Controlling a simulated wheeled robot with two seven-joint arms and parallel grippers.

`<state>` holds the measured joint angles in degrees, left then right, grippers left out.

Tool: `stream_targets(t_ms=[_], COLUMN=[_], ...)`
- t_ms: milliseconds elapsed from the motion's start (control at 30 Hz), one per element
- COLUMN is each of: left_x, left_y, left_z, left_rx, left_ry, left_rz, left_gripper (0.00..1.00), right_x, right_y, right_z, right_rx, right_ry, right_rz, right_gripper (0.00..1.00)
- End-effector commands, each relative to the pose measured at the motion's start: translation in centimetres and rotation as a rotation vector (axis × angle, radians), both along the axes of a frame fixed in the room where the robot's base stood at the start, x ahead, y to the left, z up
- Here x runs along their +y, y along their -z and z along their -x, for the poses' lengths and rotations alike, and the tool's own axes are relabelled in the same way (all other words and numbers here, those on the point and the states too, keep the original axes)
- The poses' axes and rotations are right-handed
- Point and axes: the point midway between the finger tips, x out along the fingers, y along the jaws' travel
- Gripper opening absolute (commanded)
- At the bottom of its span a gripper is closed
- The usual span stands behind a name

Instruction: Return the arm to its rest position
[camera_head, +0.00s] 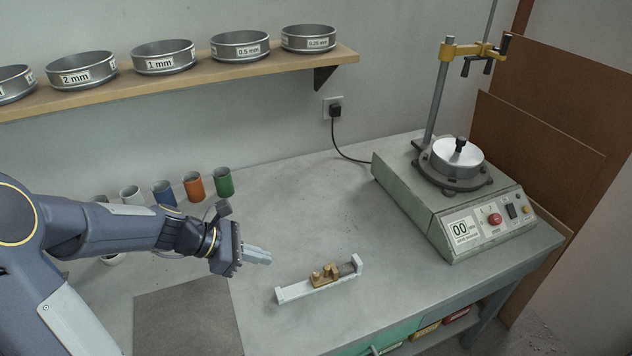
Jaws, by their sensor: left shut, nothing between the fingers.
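My left arm comes in from the left and reaches over the concrete bench (290,213). Its gripper (268,258) is shut and empty, with the fingers pointing right. It is above the bench, left of and behind a small white fixture (295,292) with a brass clamp (325,275) on it. The gripper looks apart from the fixture. My right gripper is not in view.
Several coloured cups, one of them green (223,182), stand behind my arm. A dark mat (185,318) lies at the front left. A sieve shaker (440,200) with a digital display stands at the right. A wall shelf (215,75) holds several labelled sieves.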

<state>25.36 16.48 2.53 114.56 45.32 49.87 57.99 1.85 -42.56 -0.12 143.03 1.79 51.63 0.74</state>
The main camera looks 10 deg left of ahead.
Motion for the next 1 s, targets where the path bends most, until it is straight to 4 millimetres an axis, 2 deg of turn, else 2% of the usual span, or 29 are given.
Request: stream_targets(t_ms=[167, 267, 400, 500, 600, 700, 833, 1000], left_x=[-0.3, -0.9, -2.0, -2.4, -2.2, -1.9, -1.5, -1.3], left_y=[-0.9, -2.8, -5.9, -7.2, -7.6, -7.4, -7.1, -6.8], left_z=[0.6, 2.7, 7.9, 11.9, 15.3, 17.7, 19.4, 20.0], left_rx=[-0.045, -0.166, -0.439, -0.642, -0.813, -0.939, -1.034, -1.069], left_ry=[0.044, 0.173, 0.485, 0.730, 0.953, 1.133, 1.283, 1.347], left_rz=[-0.037, -0.143, -0.395, -0.593, -0.776, -0.925, -1.050, -1.102], left_gripper=[0.00, 0.00, 0.00, 0.00, 0.00, 0.00, 0.00, 0.00], right_x=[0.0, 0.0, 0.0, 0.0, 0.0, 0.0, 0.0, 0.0], right_y=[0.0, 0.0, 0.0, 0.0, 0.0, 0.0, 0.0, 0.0], right_z=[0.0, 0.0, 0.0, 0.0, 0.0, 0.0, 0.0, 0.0], right_rx=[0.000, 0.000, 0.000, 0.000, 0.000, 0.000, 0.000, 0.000], right_ry=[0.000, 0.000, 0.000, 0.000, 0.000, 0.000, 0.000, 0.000], right_rz=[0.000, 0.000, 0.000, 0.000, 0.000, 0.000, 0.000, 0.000], right_gripper=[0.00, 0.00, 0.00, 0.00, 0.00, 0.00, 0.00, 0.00])
